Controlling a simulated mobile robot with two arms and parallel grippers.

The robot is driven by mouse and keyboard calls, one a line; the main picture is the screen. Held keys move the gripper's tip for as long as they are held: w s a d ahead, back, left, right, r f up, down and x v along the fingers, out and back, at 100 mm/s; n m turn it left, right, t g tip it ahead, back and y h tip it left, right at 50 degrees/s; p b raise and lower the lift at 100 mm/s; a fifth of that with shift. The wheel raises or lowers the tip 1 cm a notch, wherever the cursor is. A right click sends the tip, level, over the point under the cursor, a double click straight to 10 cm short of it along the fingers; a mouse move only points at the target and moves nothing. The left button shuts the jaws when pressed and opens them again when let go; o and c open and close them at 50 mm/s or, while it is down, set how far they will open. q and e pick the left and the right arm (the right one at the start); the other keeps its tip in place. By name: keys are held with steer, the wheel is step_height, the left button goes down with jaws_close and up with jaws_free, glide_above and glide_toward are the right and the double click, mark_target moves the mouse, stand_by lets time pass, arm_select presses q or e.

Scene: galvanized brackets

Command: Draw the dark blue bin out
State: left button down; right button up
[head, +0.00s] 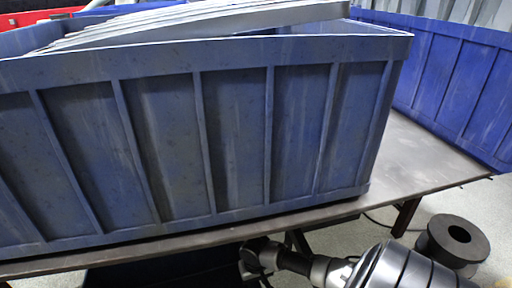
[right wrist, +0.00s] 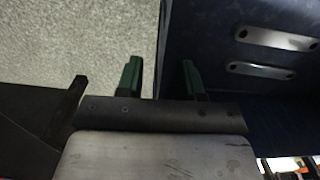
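A dark blue bin (right wrist: 218,50) fills the right of the right wrist view, with its straight edge running up the middle. A dark navy shape (head: 165,274) below the table in the head view may be the same bin; most of it is hidden. My right gripper (head: 253,262) is low at the table's front edge. In the right wrist view its two green-tipped fingers (right wrist: 160,78) are apart, one over the floor, one over the bin, with the bin's edge between them. I cannot tell if they touch it. My left gripper is out of view.
A large slate-blue bin (head: 165,148) with metal brackets (head: 200,20) stands on the table (head: 425,160). A brighter blue bin (head: 460,85) stands right and a red bin (head: 38,16) far left. Two metal strips (right wrist: 262,70) show on the dark blue bin. Open floor (right wrist: 80,40) lies beside it.

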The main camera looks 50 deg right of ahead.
jaws_close()
stand_by(1.4)
